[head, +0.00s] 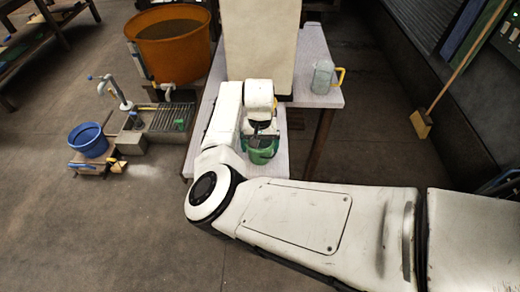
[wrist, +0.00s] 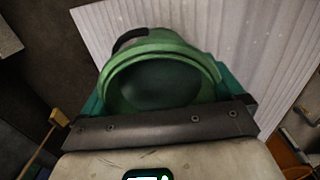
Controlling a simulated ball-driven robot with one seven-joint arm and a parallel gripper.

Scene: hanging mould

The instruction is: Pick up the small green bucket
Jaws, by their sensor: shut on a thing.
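The small green bucket (head: 261,156) is at the white ridged table (head: 213,85), in front of the tall pale block. In the wrist view the bucket (wrist: 160,75) fills the middle, with its round rim and dark hollow inside facing the camera. A dark curved piece, maybe its handle, shows at its upper left. My gripper (head: 262,138) is shut on the bucket, with teal finger parts at both sides of it in the wrist view. The arm hides part of the table. I cannot tell whether the bucket touches the tabletop.
A tall pale block (head: 262,45) stands on the table behind the gripper. A clear jug (head: 322,77) with a yellow handle stands at right. An orange tub (head: 172,45), a blue basin (head: 88,140) and a drain grate (head: 166,120) are at left. A broom (head: 422,122) leans at right.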

